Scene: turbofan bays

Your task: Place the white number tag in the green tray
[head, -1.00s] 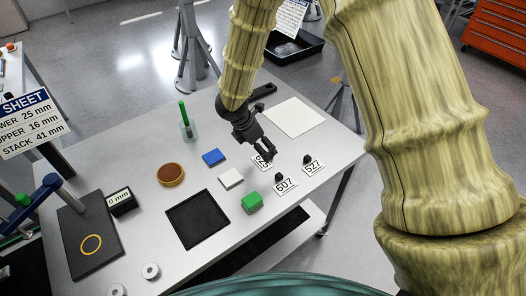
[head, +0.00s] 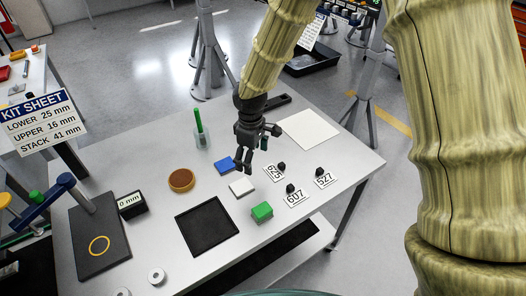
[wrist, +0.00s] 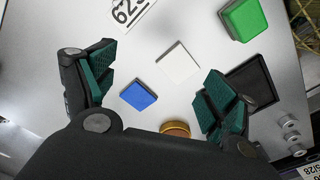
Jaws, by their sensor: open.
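Three white number tags with black knobs lie on the grey table in the head view: one that reads like 625 (head: 273,174), 607 (head: 296,199) and 527 (head: 326,181). Part of the first also shows at the top edge of the wrist view (wrist: 127,13). My gripper (head: 252,160) is open and empty above the table, left of the tags and near the blue and white blocks. In the wrist view its jaws (wrist: 158,78) are spread wide, with nothing between them but blocks farther down. I see no green tray in either view.
A blue block (head: 225,165), white block (head: 242,187) and green block (head: 262,212) stand near a black square mat (head: 207,225). A brown round dish (head: 181,180), green pen in a cup (head: 200,131) and white square plate (head: 309,129) are also on the table.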

